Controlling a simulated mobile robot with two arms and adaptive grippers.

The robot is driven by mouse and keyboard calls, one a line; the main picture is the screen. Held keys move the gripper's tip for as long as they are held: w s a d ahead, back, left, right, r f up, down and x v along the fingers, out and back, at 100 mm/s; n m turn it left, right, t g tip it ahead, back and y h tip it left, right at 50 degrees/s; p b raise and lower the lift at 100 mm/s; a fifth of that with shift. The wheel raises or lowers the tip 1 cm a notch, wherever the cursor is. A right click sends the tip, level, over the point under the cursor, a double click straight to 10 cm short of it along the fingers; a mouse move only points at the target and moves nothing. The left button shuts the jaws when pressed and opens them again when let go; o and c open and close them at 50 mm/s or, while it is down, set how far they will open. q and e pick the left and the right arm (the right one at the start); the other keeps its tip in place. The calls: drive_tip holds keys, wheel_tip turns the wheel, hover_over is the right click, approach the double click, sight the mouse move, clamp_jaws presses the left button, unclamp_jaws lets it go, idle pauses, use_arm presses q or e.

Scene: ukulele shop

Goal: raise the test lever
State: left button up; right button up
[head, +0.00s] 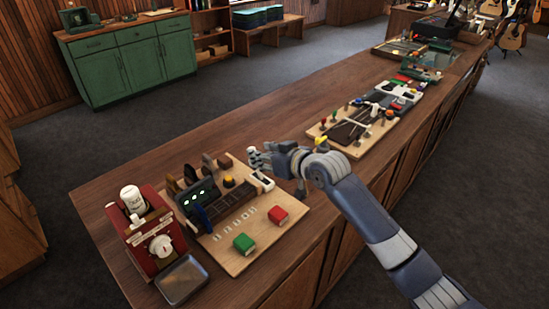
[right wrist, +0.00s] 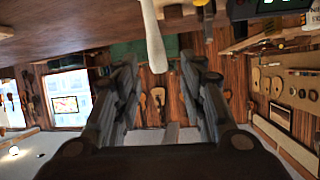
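A wooden test board (head: 236,262) lies on the near part of the long counter. A small white-topped switch unit (head: 262,181) sits at its far right edge, with a pale upright piece (head: 253,157) by it; which part is the test lever is unclear in the head view. My right gripper (head: 270,152) is just above and beside this unit. In the right wrist view, a cream lever handle (right wrist: 152,35) reaches between the spread fingers of the right gripper (right wrist: 162,75), with space visible on both sides. My left gripper is not in view.
A red machine (head: 147,235) and a metal tray (head: 182,280) stand left. Another board (head: 345,145) lies farther along the counter, with bare wood between.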

drive_tip(key=shift+v, duration=2.7)
drive_tip(key=shift+s+a, duration=0.1)
